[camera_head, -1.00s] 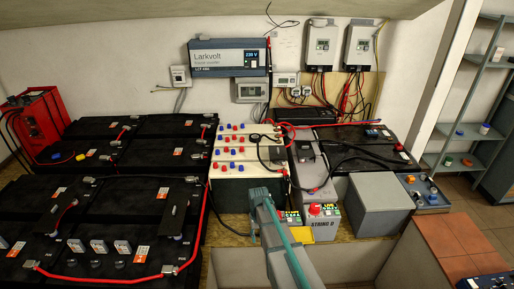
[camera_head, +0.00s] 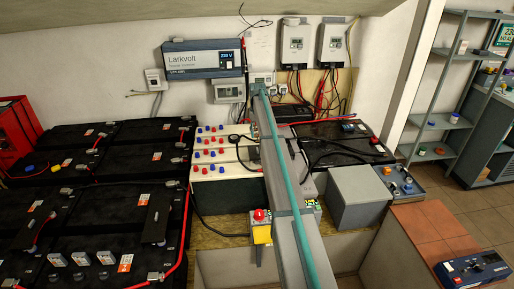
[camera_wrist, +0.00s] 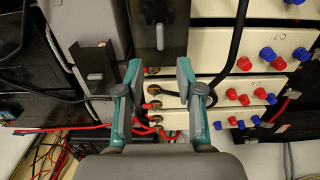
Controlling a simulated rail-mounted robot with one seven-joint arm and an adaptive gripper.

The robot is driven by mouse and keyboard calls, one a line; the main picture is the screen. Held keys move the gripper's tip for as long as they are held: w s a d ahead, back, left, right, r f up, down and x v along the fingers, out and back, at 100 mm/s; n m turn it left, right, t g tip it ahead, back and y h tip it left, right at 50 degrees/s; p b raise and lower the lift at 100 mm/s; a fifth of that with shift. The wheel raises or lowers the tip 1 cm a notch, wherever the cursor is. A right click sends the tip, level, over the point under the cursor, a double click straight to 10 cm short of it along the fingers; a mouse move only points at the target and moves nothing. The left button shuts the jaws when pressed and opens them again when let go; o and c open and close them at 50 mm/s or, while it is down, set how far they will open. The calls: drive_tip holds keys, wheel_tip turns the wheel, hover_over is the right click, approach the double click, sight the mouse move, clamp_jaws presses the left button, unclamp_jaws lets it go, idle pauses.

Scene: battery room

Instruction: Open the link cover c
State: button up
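My gripper (camera_wrist: 160,98) is open and empty in the wrist view, its two teal-and-grey fingers apart over cream terminal panels with cables between them. In the head view my arm reaches up and away, its far end (camera_head: 257,91) in front of the wall below the inverter. I cannot tell which part is link cover c. A dark upright cover with a pale metal piece (camera_wrist: 160,22) lies above the fingers in the wrist view, and a black bracket-like cover (camera_wrist: 92,58) lies to their left. Neither touches the fingers. The arm hides part of the equipment behind it.
Cream panels with red and blue terminals (camera_head: 222,152) stand left of my arm, with black cables looping near it. Black batteries (camera_head: 118,205) fill the left. A red button on a yellow box (camera_head: 259,228) and a grey box (camera_head: 358,190) flank the arm.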

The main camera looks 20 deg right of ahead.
sight(257, 149)
wheel_tip(257, 149, down, 9)
drive_tip(key=shift+f+p, duration=0.1)
drive_tip(key=shift+p, duration=1.1)
clamp_jaws()
